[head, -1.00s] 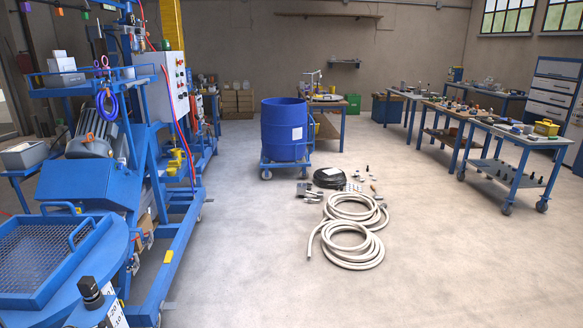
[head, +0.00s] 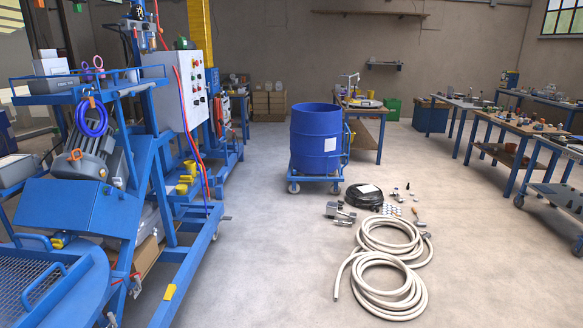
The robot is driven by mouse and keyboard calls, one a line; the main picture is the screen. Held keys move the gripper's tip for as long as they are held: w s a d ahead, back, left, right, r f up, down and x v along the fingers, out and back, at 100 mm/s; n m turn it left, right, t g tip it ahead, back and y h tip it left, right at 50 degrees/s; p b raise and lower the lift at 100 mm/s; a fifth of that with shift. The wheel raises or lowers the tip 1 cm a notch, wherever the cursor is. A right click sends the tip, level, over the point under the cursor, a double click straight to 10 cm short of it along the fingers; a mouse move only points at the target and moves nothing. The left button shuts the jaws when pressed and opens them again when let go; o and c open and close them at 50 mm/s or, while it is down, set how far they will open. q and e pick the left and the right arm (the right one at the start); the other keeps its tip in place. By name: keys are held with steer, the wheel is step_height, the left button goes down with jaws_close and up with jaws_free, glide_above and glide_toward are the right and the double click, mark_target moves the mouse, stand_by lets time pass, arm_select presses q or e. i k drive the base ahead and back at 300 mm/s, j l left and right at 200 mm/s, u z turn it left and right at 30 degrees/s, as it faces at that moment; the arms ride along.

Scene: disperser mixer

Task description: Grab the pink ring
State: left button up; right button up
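Two small pinkish-purple loops stand at the edge of the blue upper shelf on the mixer frame at left. The right loop (head: 98,63) looks pinker and the left loop (head: 86,72) more purple. They are too small to tell whether either is a closed ring. A blue cable coil (head: 91,117) hangs just below them. Neither of my grippers is in view.
The blue mixer frame (head: 150,190) with its control box (head: 181,91) fills the left side. A blue drum (head: 316,140) stands on a wheeled dolly at centre. Coiled white hoses (head: 385,280) lie on the floor. Floor between frame and hoses is clear.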

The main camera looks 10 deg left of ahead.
mark_target(101, 78)
steer(key=i+l+u, duration=0.1)
steer(key=i, duration=1.2)
steer(key=i+u, duration=0.35)
steer(key=i, duration=0.25)
steer(key=i+u, duration=0.35)
steer(key=i, duration=0.2)
steer(key=i+u, duration=0.2)
steer(key=i, duration=0.95)
steer(key=i+z, duration=0.1)
steer(key=z, duration=7)
